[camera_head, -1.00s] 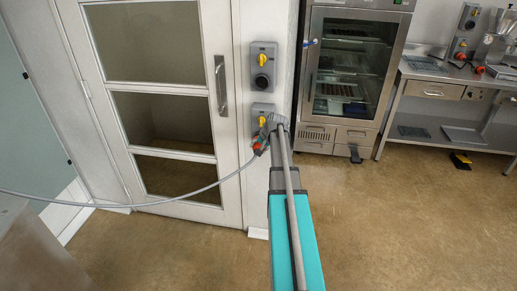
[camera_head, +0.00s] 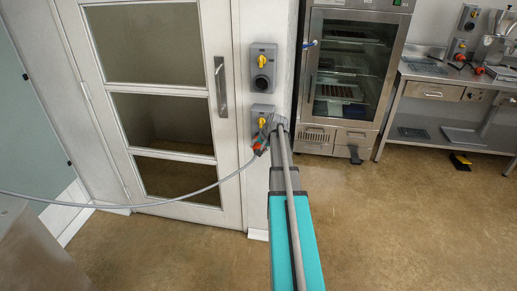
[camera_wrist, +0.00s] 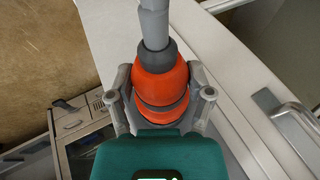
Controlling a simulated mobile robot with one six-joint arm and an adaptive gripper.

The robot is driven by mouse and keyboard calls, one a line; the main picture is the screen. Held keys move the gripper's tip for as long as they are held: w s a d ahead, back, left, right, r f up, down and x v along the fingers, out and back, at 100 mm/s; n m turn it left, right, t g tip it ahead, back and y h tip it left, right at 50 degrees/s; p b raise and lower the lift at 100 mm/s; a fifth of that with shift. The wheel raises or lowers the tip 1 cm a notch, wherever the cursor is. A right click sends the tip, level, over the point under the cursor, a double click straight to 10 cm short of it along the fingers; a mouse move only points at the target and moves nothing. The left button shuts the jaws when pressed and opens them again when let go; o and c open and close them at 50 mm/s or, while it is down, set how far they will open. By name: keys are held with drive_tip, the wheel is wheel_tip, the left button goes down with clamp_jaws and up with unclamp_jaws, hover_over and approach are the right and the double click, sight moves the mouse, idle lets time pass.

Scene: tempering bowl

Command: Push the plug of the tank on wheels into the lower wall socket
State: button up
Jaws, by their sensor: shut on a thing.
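The plug is orange-red with a grey collar and a grey cable. In the wrist view the plug (camera_wrist: 161,85) sits between both fingers of my gripper (camera_wrist: 160,105), which is shut on it. In the head view the plug (camera_head: 259,147) and my gripper (camera_head: 268,130) are right in front of the lower wall socket (camera_head: 262,111), a grey box with a yellow switch. The lower part of that socket is hidden by my gripper, so I cannot tell whether the plug touches it. The upper wall socket (camera_head: 263,68) has a yellow switch and an empty dark outlet. The tank is not clearly visible.
The grey cable (camera_head: 150,205) runs from the plug to the left edge. A white glazed door (camera_head: 226,150) with a handle stands left of the sockets. A glass-fronted cabinet (camera_head: 301,110) and a steel bench (camera_head: 410,68) are at right. Floor (camera_head: 400,220) is clear at right.

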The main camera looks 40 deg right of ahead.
drive_tip(key=shift+d, duration=0.1)
drive_tip(key=o, duration=1.1)
drive_tip(key=shift+w, duration=0.1)
